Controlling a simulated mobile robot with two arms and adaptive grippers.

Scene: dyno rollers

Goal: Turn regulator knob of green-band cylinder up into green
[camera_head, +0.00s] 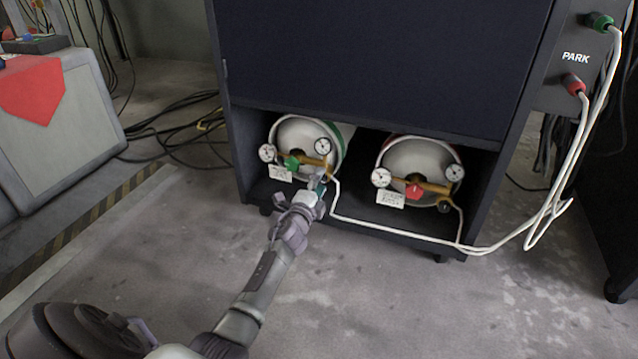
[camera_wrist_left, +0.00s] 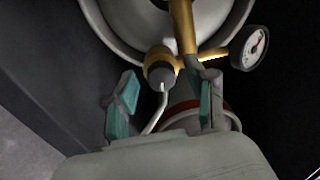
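The green-band cylinder (camera_head: 333,133) lies on the left side of the cabinet's lower bay, its round end facing out. It carries a green valve knob (camera_head: 291,162), a brass regulator (camera_head: 316,162) and two gauges, on the left (camera_head: 267,152) and right (camera_head: 323,145). My left gripper (camera_head: 318,183) is at the regulator's lower right end. The left wrist view shows its teal-padded fingers (camera_wrist_left: 166,106) apart, with a dark, tapered, red-ringed part (camera_wrist_left: 187,98), possibly the regulator knob, between or beyond them. Contact cannot be told. One gauge (camera_wrist_left: 250,47) shows there; its needle zone is unclear.
A second cylinder (camera_head: 420,152) with a red valve knob (camera_head: 415,190) lies to the right. The dark cabinet (camera_head: 375,60) encloses both. A white hose (camera_head: 400,234) runs along the front to the right. The floor (camera_head: 400,310) in front is open.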

